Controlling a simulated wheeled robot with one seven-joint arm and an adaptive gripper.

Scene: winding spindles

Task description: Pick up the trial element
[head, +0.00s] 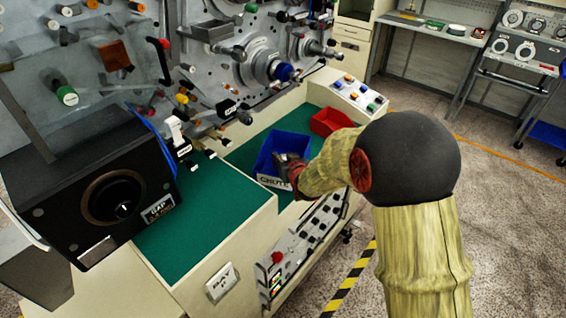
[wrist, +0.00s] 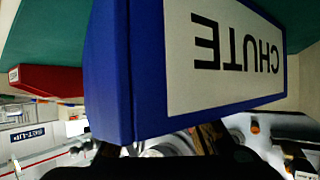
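No part that I can make out for certain as the trial element shows in either view. A blue bin labelled CHUTE (head: 266,152) stands on the green worktop. My gripper (head: 289,166) is at the bin's near right side, by its rim, and partly covers its inside. In the wrist view the bin's labelled wall (wrist: 150,75) appears upside down and very close. The two dark fingers of my gripper (wrist: 158,146) stand apart at the bottom of that view, and their tips are hidden by the bin wall. I see nothing held between them.
A red bin (head: 330,121) sits just behind the blue one, with a button panel (head: 357,95) beyond. The winding machine (head: 225,60) with its spindles rises behind the worktop. A black GAP box (head: 105,195) stands at left. Bare green worktop (head: 205,215) lies between.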

